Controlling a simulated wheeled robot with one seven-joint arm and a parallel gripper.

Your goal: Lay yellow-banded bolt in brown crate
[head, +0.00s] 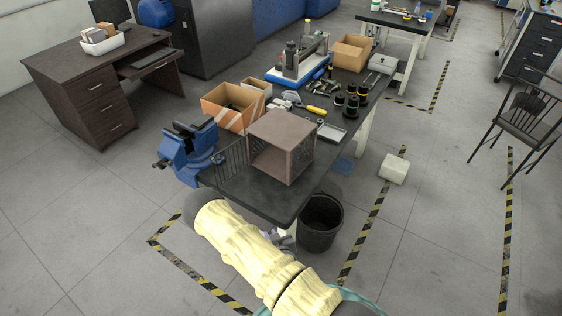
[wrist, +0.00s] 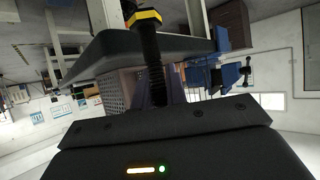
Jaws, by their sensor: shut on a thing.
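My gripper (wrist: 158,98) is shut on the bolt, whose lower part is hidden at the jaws. In the head view my gripper (head: 282,238) is partly hidden by my sleeved arm, near the table's front edge and outside the crate. The bolt is not clear there.
A blue vise (head: 188,152) is at the table's left edge, beside a wire rack (head: 232,161). Black parts (head: 352,105) and a grey tray (head: 331,132) lie farther back. A black bin (head: 320,222) stands below the front right corner.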

